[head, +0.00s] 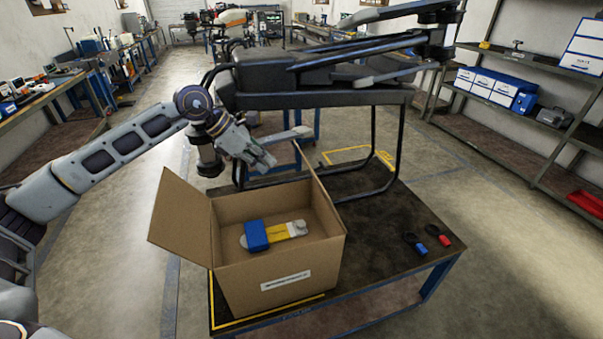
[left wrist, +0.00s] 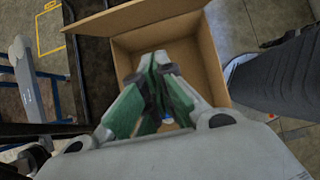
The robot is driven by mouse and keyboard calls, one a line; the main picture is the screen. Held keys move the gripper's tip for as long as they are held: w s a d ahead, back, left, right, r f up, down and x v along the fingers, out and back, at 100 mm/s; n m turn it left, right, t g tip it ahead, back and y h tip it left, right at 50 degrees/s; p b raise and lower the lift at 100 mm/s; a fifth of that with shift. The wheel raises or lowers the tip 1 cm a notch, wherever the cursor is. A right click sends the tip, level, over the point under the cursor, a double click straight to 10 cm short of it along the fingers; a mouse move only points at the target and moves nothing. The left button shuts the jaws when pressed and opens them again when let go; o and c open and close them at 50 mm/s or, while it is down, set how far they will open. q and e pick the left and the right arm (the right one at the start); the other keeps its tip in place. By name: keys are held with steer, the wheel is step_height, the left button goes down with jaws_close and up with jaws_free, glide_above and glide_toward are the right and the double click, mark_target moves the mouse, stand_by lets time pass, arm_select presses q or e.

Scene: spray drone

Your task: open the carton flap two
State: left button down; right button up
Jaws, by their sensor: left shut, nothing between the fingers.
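An open brown carton (head: 280,272) stands on the dark table. One flap (head: 181,216) is swung out on its left side. Another flap (head: 307,168) stands up at its right back, seen nearly edge-on. Which one is flap two, I cannot tell. Inside lies a blue, yellow and white item (head: 276,235). My left gripper (head: 270,163) is shut and empty, above the back of the carton. In the left wrist view the shut fingers (left wrist: 160,62) point over the carton (left wrist: 205,62) and hide much of its inside. My right gripper is not in view.
A dark drone (head: 310,75) with folded arms and landing legs stands close behind the carton. A blue tag (head: 421,249) and a red tag (head: 445,240) lie on the table (head: 385,215) at the right. The tabletop between carton and tags is clear.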

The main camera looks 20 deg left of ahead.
arm_select(q)
steer(key=shift+s+a+r, duration=0.1)
steer(key=shift+s+r, duration=0.15)
steer(key=shift+r, duration=0.05)
steer(key=shift+w+f, duration=0.1)
steer(key=w+d+f+p, duration=0.4)
steer(key=w+d+f, duration=0.1)
steer(key=d, duration=0.3)
steer(key=shift+w+f, duration=0.2)
steer(key=shift+f, duration=0.35)
stand_by(0.4)
steer(key=shift+d+r, duration=0.1)
steer(key=shift+d, duration=0.15)
stand_by(0.4)
